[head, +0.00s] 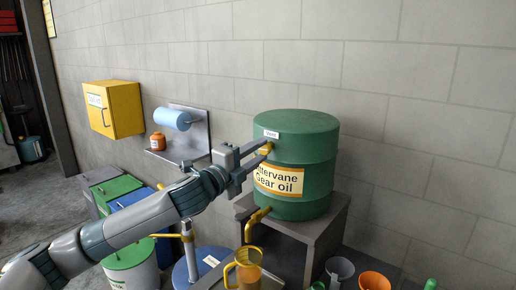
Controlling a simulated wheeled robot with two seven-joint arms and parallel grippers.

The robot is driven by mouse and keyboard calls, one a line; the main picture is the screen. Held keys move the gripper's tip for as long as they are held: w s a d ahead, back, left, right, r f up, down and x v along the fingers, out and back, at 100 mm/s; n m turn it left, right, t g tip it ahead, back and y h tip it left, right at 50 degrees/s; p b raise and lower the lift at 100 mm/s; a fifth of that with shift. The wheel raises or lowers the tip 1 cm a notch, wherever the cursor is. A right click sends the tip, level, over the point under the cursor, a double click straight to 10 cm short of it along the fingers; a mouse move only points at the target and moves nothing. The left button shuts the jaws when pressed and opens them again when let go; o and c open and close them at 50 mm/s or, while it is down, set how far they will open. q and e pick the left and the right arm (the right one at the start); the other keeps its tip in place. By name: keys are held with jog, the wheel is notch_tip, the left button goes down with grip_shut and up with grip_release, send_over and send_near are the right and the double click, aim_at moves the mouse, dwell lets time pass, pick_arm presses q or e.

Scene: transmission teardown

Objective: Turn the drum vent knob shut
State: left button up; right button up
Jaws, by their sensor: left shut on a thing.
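The green gear oil drum (312,210) stands on a grey stand, with an orange label on its side and a small white vent tag (271,134) near its top. The yellow vent knob (265,148) is just below that tag on the drum's left side, mostly hidden by my fingers. My left gripper (263,151) reaches in from the left and is shut on the vent knob. I cannot tell the knob's turn angle. My right gripper is not in the head view.
A yellow tap (257,221) sticks out low on the drum, above an amber jug (246,270). A grey cup (340,268) and an orange cup (374,281) stand at the lower right. A yellow wall box (121,108) and a blue roll (175,119) are at the left.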

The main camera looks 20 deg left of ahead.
pick_arm(q)
jog(key=shift+m, duration=0.7)
jog(key=o, duration=1)
jog(key=shift+s, duration=0.1)
